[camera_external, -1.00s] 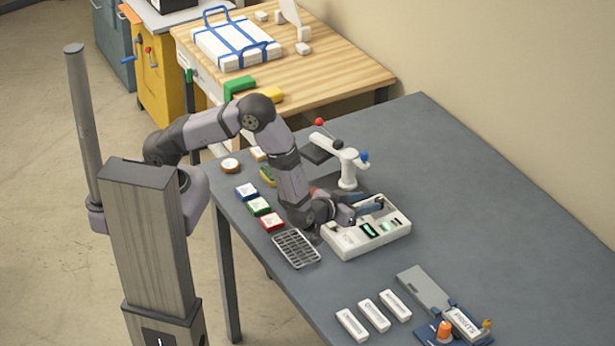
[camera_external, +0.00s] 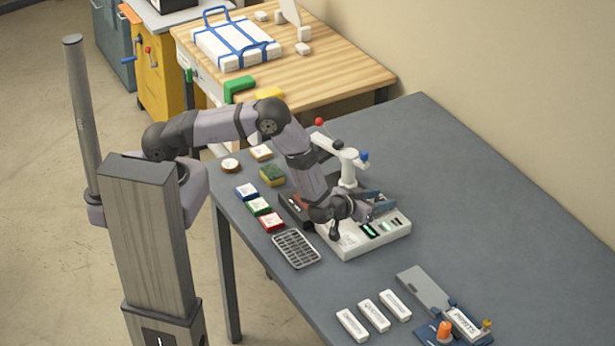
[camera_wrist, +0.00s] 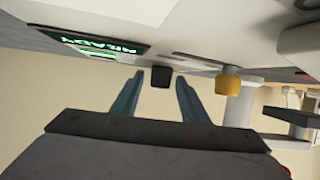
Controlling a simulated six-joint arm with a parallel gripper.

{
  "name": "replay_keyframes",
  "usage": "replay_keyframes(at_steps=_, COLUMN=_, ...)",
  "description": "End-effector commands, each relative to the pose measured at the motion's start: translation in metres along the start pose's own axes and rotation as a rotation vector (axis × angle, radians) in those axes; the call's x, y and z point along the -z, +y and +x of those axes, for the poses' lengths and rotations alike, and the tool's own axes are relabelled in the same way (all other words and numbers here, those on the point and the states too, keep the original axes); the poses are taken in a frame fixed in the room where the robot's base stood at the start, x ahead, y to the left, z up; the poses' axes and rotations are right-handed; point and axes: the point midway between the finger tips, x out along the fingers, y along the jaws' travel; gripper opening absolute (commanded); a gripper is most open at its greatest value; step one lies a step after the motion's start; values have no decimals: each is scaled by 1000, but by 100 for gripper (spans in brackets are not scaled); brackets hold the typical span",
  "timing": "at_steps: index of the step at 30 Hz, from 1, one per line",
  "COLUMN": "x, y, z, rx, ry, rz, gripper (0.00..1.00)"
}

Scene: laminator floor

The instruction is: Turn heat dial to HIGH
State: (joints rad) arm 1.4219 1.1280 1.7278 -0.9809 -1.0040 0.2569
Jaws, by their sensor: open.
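The laminator-like machine (camera_external: 350,242) is a pale box with green lit displays on the dark table. My gripper (camera_external: 374,203) is low over its back part. In the wrist view my gripper (camera_wrist: 158,92) is open, with one blue-grey finger on each side of a small black knob (camera_wrist: 161,77). The knob appears between the fingers with a visible gap to each; contact cannot be seen. A yellow knob (camera_wrist: 228,82) is to its right, outside the fingers. A green display (camera_wrist: 95,45) reads READY upside down. Which knob is the heat dial, and its setting, cannot be read.
A white post with red and blue knobs (camera_external: 347,170) stands close behind the machine. A wire rack (camera_external: 296,249), coloured blocks (camera_external: 259,206) and a sponge (camera_external: 272,175) lie to the left. White labelled bars (camera_external: 374,315) lie in front. The table's right side is clear.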

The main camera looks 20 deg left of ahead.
Motion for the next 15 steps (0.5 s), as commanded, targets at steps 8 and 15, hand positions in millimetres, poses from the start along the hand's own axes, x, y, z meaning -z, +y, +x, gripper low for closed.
replay_keyframes(at_steps=8, x=0, y=0, z=0, rx=0, ry=0, rz=0, gripper=21)
replay_keyframes(at_steps=15, x=0, y=0, z=0, rx=-1, ry=0, rz=0, gripper=0)
